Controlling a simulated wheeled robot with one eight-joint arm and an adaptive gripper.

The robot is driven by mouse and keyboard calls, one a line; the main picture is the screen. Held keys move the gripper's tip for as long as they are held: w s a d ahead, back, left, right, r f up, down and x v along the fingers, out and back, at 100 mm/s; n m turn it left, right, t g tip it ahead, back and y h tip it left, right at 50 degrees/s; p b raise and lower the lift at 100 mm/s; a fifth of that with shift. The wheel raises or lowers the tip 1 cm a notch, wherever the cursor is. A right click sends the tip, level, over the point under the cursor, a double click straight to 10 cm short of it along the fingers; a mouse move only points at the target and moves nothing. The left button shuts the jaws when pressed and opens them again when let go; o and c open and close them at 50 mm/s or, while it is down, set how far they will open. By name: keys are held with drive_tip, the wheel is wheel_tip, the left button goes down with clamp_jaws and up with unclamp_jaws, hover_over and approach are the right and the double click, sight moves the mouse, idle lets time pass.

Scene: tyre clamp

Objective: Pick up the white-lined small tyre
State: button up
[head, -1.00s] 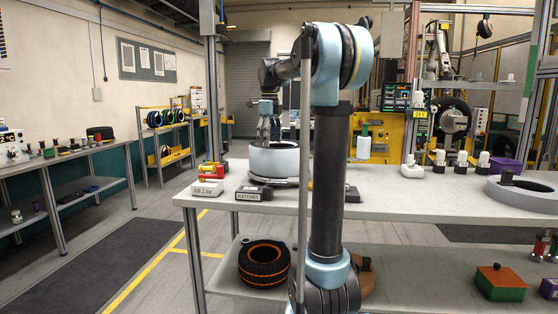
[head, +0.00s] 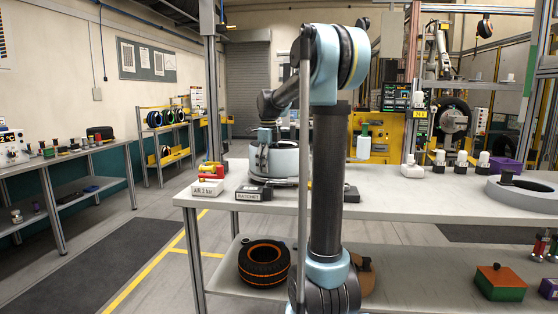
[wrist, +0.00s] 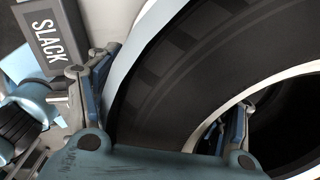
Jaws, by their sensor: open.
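The white-lined small tyre (wrist: 190,70) fills much of the wrist view, black with a pale band along its outer edge and a white line around its hole. In the head view a pale, ring-shaped body (head: 283,160) stands on the bench where my gripper (head: 264,148) is; I cannot tell there how much of it is tyre. My gripper (wrist: 175,85) is open in the wrist view and straddles the tyre wall, one finger outside the pale band and the other over the hole. Contact between fingers and tyre cannot be told.
A block marked SLACK (wrist: 48,40) lies close outside the tyre. A RATCHET block (head: 253,193) and an air-pressure box (head: 207,187) stand near the bench's front left. A large grey ring (head: 525,192) lies at the right. An orange-lined tyre (head: 264,263) is on the lower shelf.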

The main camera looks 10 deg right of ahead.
clamp_jaws()
idle(0.3)
drive_tip(key=shift+r, duration=0.1)
